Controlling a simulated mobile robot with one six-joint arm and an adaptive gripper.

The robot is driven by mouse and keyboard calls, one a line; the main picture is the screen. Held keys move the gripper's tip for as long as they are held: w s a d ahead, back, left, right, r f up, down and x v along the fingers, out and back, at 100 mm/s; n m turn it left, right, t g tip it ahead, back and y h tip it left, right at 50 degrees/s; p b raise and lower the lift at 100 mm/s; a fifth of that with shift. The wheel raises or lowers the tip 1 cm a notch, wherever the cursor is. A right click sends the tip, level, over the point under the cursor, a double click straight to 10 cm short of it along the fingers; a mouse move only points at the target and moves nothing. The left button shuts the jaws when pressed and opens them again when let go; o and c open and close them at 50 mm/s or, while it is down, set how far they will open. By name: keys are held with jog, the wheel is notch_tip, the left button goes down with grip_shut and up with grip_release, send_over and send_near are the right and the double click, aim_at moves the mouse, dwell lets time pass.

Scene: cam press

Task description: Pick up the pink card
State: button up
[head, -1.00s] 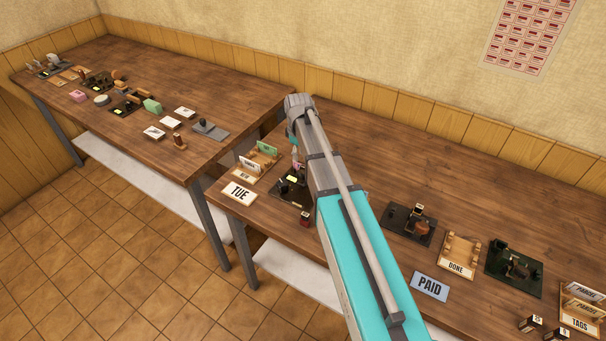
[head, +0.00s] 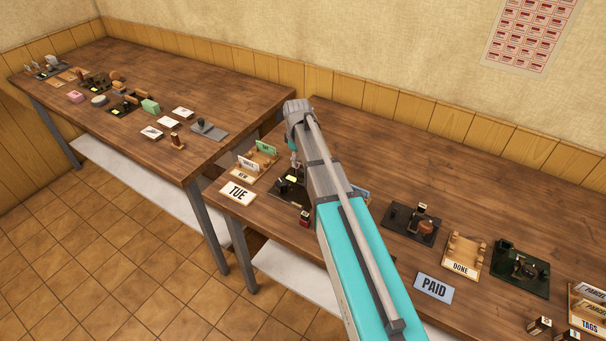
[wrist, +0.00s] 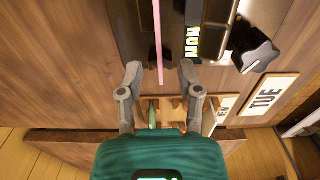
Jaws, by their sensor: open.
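The pink card (wrist: 158,40) shows edge-on in the wrist view as a thin upright strip over the dark press. My gripper (wrist: 160,72) is open, with one finger on each side of the card's near end. I see a gap on both sides, and no finger clearly touches it. In the head view my gripper (head: 295,158) is just above the dark press (head: 291,190) near the TUE sign. My arm hides part of that spot, and I cannot make out the pink card there.
A wooden rack (head: 243,178) holds a green card (head: 267,147) and white cards (head: 248,165) beside the press. The TUE sign (head: 238,192) lies in front. A second press (head: 410,224) and the DONE tray (head: 465,255) stand right of my arm. The back of the table is clear.

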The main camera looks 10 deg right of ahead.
jog(key=shift+f+b, duration=0.8)
jog(key=shift+f, duration=0.35)
grip_shut()
